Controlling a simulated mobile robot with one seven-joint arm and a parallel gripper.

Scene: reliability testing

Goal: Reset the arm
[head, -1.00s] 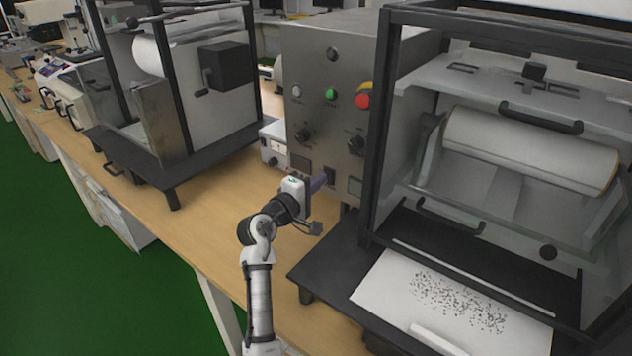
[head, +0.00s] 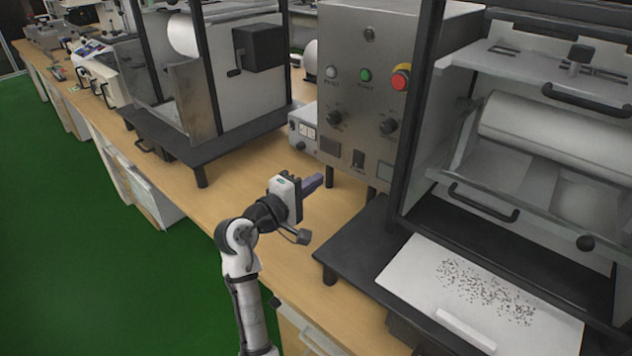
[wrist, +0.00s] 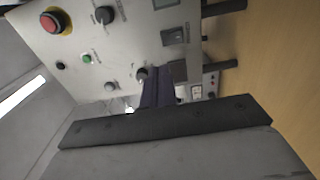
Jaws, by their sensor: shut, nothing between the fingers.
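My arm reaches up from the bottom of the head view. My gripper (head: 314,183) is over the wooden bench, in front of the grey control box. Its dark purple fingers are together and hold nothing. In the wrist view my gripper (wrist: 157,76) points toward the control box panel, with a visible gap to it in the head view. The control box (head: 345,110) carries a red button (head: 401,78), a green button (head: 365,75), two black knobs and a black rocker switch (head: 358,158). The panel also fills the upper part of the wrist view (wrist: 110,40).
A machine with a roller (head: 545,140) stands right, its black base (head: 345,250) jutting over the bench. A speckled white sheet (head: 410,275) lies on it. Another framed machine (head: 190,150) stands left. A small white box (head: 300,128) sits behind my gripper. Bench top (head: 200,205) left is clear.

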